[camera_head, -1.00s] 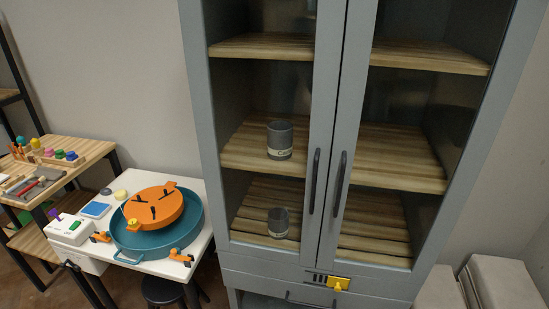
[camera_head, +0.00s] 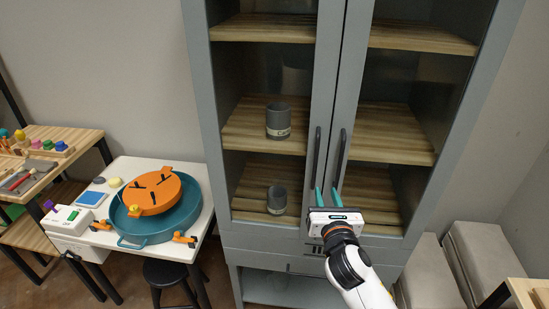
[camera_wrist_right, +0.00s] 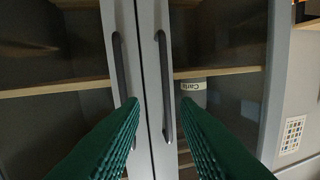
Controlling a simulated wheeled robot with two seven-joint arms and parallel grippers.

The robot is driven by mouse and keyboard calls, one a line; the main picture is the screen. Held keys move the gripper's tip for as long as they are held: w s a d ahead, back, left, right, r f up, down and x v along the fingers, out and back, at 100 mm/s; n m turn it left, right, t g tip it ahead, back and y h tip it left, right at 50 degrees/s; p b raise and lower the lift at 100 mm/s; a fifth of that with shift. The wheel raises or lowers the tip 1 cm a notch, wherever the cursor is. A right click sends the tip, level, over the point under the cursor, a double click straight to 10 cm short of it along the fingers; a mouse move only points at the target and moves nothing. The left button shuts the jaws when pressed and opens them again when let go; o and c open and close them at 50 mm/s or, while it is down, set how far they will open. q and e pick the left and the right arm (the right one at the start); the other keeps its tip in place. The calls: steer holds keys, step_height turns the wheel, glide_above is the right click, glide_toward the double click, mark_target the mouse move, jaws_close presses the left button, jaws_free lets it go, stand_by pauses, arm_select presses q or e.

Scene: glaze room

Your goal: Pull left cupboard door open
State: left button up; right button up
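The grey cupboard's left door (camera_head: 325,70) and right door (camera_head: 352,70) are both shut, with dark glass panels. The left door's long dark handle (camera_head: 316,155) stands upright beside the right door's handle (camera_head: 340,158). My right gripper (camera_head: 328,192) is open and empty, its teal fingers pointing at the doors near the handles' lower ends. In the right wrist view, which looks upside down, the left door's handle (camera_wrist_right: 163,75) is seen between the open fingers (camera_wrist_right: 160,105), while the right door's handle (camera_wrist_right: 121,65) is left of it. Contact cannot be made out. My left gripper is not in view.
Two grey canisters (camera_head: 278,121) (camera_head: 277,200) stand on shelves behind the left door. A white table (camera_head: 133,170) with a teal basin (camera_head: 180,222) and orange disc stands at left. A black stool (camera_head: 165,274) is below it. Pale boxes (camera_head: 478,255) stand at right.

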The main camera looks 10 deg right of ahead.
mark_target(316, 161)
steer(key=shift+n+t, duration=0.3)
steer(key=shift+n, duration=0.2)
steer(key=w+r, duration=0.1)
steer(key=w, duration=0.2)
steer(key=w+p, duration=0.1)
steer(key=w, duration=0.3)
steer(key=w+r, duration=0.1)
steer(key=w, duration=0.2)
steer(key=shift+w+r+p, duration=0.2)
steer(key=shift+r+p, duration=0.1)
steer(key=shift+p, duration=0.05)
steer(key=shift+w, duration=0.75)
steer(key=shift+c, duration=0.4)
jaws_close()
